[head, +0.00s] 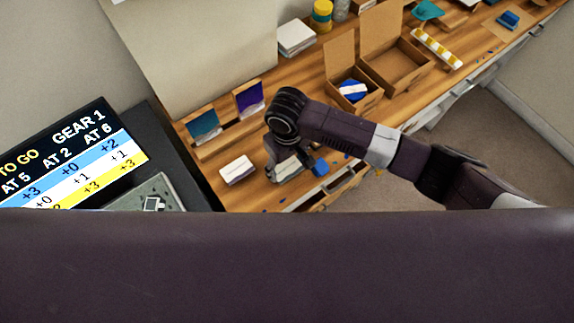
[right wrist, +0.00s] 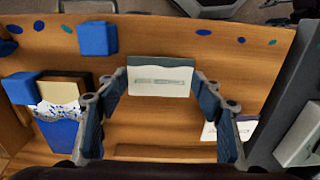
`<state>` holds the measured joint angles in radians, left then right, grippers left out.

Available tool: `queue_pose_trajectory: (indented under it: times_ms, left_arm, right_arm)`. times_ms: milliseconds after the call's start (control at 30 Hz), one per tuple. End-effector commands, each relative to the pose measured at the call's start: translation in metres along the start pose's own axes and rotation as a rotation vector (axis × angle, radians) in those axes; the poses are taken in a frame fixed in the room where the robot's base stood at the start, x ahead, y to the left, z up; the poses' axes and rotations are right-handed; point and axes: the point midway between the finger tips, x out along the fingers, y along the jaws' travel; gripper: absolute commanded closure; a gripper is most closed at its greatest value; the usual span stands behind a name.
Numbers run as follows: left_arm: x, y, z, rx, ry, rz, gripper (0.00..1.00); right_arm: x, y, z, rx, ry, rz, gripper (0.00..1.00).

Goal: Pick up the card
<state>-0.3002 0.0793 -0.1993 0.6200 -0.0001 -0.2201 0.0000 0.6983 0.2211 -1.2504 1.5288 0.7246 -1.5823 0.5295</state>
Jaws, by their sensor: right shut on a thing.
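The card (right wrist: 159,80), pale with a dark green upper edge and a faint printed line, is between the two fingers of my right gripper (right wrist: 160,88) in the right wrist view. The fingers are shut on its left and right sides. In the head view my right gripper (head: 284,172) is low over the front part of the wooden bench, and the card's pale face (head: 288,167) shows in part there. I cannot tell whether the card touches the bench. My left gripper is in neither view.
A white stack (head: 237,170) lies left of the right gripper. A blue block (head: 320,167) is close on its right. Two colored cards, teal (head: 204,127) and purple (head: 249,98), stand in a wooden rack behind. An open cardboard box (head: 366,99) stands further right.

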Motion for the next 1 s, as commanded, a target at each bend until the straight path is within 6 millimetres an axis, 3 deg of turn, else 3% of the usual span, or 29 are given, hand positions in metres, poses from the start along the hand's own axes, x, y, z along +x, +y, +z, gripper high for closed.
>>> queue_pose_trajectory:
  times_ms: [167,267,833,1000]
  left_arm:
    - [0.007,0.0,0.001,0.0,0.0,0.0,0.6]
    - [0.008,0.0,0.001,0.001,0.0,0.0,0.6]
    - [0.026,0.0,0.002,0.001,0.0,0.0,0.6]
    - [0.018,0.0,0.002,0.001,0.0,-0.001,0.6]
  right_arm:
    - [-0.002,0.0,-0.001,0.0,0.001,0.0,0.46]
    - [-0.016,0.0,-0.002,-0.001,0.004,-0.001,0.46]
    - [-0.15,0.0,-0.002,-0.002,0.006,0.0,0.46]
    - [-0.181,0.001,-0.001,-0.001,0.003,0.004,0.46]
